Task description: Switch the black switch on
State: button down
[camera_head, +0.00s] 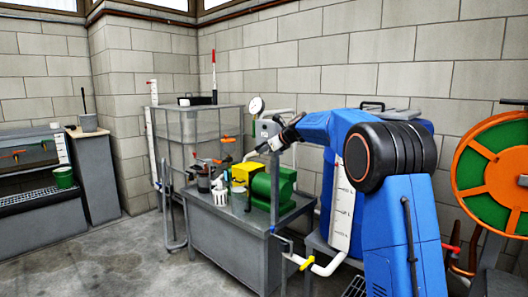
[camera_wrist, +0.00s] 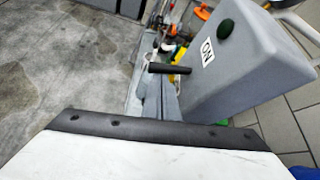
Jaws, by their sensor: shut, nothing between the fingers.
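A grey switch box (camera_wrist: 235,75) fills the right of the wrist view. It carries a white ON label (camera_wrist: 208,50) and a dark green round knob (camera_wrist: 226,28). A black rod-like switch lever (camera_wrist: 170,68) sticks out from the box's left side. My gripper (camera_wrist: 160,80) is shut and empty, its grey fingers close to the lever; I cannot tell whether they touch it. In the head view, the grey box (camera_head: 267,128) stands above the metal table, with my gripper (camera_head: 268,146) right in front of it. The lever cannot be made out there.
An orange reel (camera_head: 495,165) is at right. Floor (camera_head: 110,265) at left is clear.

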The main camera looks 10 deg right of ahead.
notch_tip(320, 180, up, 2)
jog(key=m+g+y, duration=0.2)
jog(key=m+y, duration=0.1)
jog(key=shift+s+a+r, duration=0.1)
jog(key=shift+r, duration=0.05)
dwell(0.3)
jog(key=shift+r, duration=0.15)
